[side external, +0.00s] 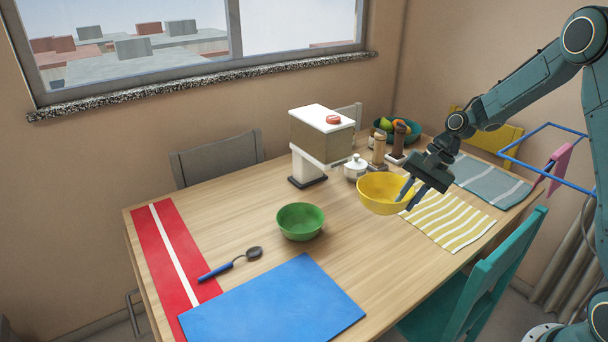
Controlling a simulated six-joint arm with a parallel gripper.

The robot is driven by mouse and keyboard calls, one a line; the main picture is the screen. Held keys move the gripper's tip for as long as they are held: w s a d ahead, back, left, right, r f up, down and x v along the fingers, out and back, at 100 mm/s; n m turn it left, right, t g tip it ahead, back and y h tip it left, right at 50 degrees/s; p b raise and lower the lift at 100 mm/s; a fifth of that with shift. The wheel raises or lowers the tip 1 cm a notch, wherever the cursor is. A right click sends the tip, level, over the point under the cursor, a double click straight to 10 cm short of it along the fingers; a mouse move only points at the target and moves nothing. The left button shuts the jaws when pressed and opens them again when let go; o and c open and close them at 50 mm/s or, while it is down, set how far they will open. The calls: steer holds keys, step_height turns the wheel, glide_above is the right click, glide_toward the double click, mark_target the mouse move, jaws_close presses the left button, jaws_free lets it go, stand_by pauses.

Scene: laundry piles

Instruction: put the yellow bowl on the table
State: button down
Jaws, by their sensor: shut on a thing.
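The yellow bowl (378,196) is at the right part of the wooden table (250,192), beside the yellow-and-white striped mat. It looks upright. My gripper (406,195) points down at the bowl's right rim and is shut on it. The fingertips are partly lost against the bowl's wall. I cannot tell whether the bowl's base touches the table or hangs slightly above it.
A green bowl (300,221), spoon (231,263), blue mat (272,305) and red mat (170,250) lie to the left. A white-topped dispenser (320,138), sugar pot (355,168) and mills (379,148) stand behind. A striped mat (451,219) lies right. Bare table shows between the two bowls.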

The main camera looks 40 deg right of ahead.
steer(key=w+d+f+m+t+h, duration=0.1)
steer(key=w+d+f+m, duration=0.2)
steer(key=f, duration=0.1)
steer(key=w+d+f+m+t+h, duration=0.1)
steer(key=w+d+f+m, duration=0.2)
steer(key=f, duration=0.1)
steer(key=w+d+f+m+t+h, duration=0.1)
steer(key=w+d+f+m, duration=0.1)
steer(key=w+d+f, duration=0.1)
steer(key=shift+f+m, duration=0.4)
steer(key=shift+f, duration=0.2)
steer(key=shift+w+a, duration=0.1)
steer(key=shift+w, duration=0.05)
steer(key=w+a, duration=0.2)
steer(key=w, duration=0.3)
steer(key=w+a, duration=0.2)
steer(key=w, duration=0.3)
steer(key=w+a, duration=0.2)
steer(key=w, duration=0.4)
steer(key=shift+w+a, duration=0.15)
steer(key=shift+w, duration=0.2)
steer(key=shift+f, duration=1.7)
steer(key=shift+f, duration=0.15)
steer(key=c, duration=1.3)
jaws_free()
steer(key=shift+s, duration=0.1)
